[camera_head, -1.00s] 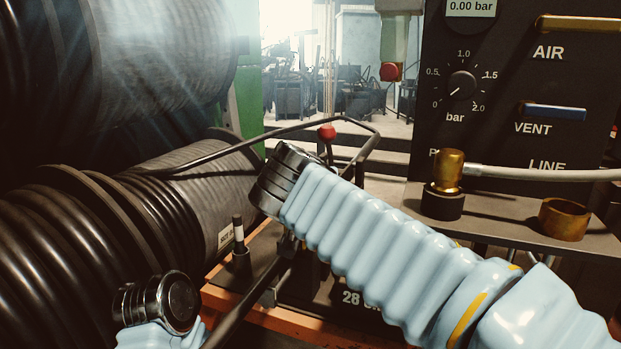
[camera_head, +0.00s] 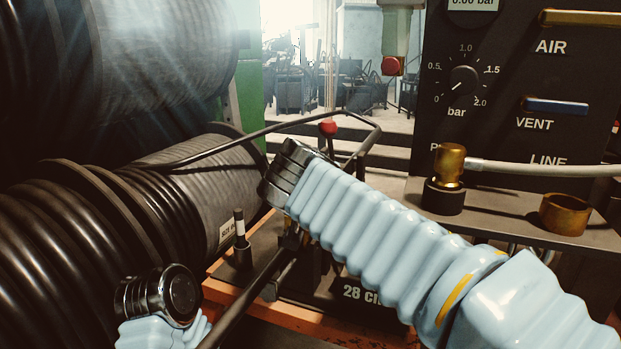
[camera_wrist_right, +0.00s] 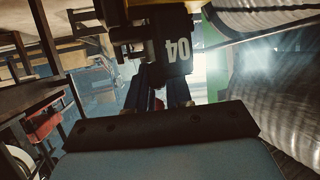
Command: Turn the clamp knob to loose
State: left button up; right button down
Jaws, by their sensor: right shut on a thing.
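My right arm crosses the head view from the lower right, its black wrist ring (camera_head: 286,174) over the bench, and it hides its own fingers there. In the right wrist view the two fingers of my right gripper (camera_wrist_right: 161,95) are close together, shut on a small dark part between them. This part is probably the clamp knob, but its shape and marking are hidden.
Large black hose reels (camera_head: 90,220) fill the left. A red-ball lever (camera_head: 328,127) stands behind my right wrist. The test panel (camera_head: 500,90) with its dial is at the right, above a shelf with a brass fitting (camera_head: 450,165) and a brass ring (camera_head: 565,213).

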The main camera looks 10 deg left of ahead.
jog(key=shift+d+n+y+b, duration=0.15)
jog(key=shift+n+y+b, duration=0.35)
jog(key=shift+n+y, duration=0.25)
jog(key=shift+w+d+n+g+y, duration=0.1)
jog(key=shift+n+g+y, duration=0.3)
jog(key=shift+n+y, duration=0.25)
jog(key=shift+r+n+g+y+p, duration=0.25)
jog(key=shift+n+g+y+p, duration=0.15)
jog(key=shift+n+y+p, duration=0.8)
jog(key=shift+y+p, duration=0.3)
jog(key=shift+p, duration=0.15)
jog(key=shift+f+g+p, duration=0.15)
jog(key=shift+g+p, duration=0.15)
jog(key=shift+y, duration=0.3)
jog(key=c, duration=1.1)
grip_release()
jog(key=shift+f, duration=0.1)
jog(key=b+v, duration=0.2)
jog(key=v, duration=1.1)
jog(key=shift+s+d+r, duration=0.2)
jog(key=shift+s+r, duration=0.05)
jog(key=shift+r, duration=0.05)
